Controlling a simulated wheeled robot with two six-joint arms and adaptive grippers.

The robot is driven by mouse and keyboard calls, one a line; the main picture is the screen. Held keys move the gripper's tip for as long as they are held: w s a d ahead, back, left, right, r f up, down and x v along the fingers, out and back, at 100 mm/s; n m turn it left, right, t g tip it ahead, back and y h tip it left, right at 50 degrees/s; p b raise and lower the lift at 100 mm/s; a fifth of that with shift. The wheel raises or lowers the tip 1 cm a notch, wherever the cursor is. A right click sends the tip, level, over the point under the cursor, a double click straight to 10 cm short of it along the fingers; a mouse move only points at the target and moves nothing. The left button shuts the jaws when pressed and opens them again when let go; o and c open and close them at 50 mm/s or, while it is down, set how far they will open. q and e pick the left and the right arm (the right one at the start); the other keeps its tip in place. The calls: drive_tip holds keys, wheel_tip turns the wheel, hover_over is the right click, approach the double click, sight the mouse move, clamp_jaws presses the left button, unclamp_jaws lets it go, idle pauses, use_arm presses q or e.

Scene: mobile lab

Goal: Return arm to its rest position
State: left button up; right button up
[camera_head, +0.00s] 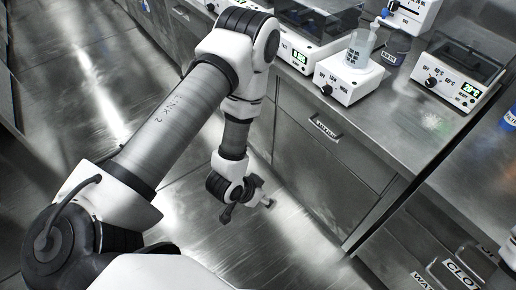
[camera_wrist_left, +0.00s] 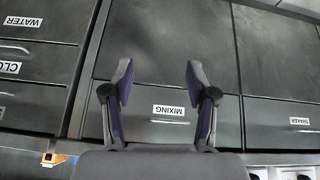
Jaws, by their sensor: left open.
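My left arm reaches in from the left in the head view, bent at the elbow. My left gripper (camera_head: 247,203) hangs low in front of the metal cabinets, above the floor and clear of the bench. In the left wrist view the same gripper (camera_wrist_left: 160,85) shows its two fingers spread apart with nothing between them. Behind the fingers is a drawer front labelled MIXING (camera_wrist_left: 168,110).
A metal bench (camera_head: 400,115) runs along the right. On it stand a white stirrer with a beaker (camera_head: 350,75), a heating device with a green display (camera_head: 455,80) and other instruments. The floor (camera_head: 85,120) at left is open. Drawers labelled WATER (camera_wrist_left: 22,21) and SHAKER (camera_wrist_left: 299,121) flank the middle one.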

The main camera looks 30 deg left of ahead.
use_arm(q)
drive_tip(key=s+a+n+g+y+p, duration=0.1)
drive_tip(key=s+g, duration=0.5)
drive_tip(key=s, duration=0.9)
drive_tip(key=shift+a+f+n+y+p, duration=0.35)
drive_tip(key=shift+a+n+y, duration=0.25)
drive_tip(key=shift+a+n, duration=0.45)
drive_tip(key=shift+d, duration=0.1)
idle(1.1)
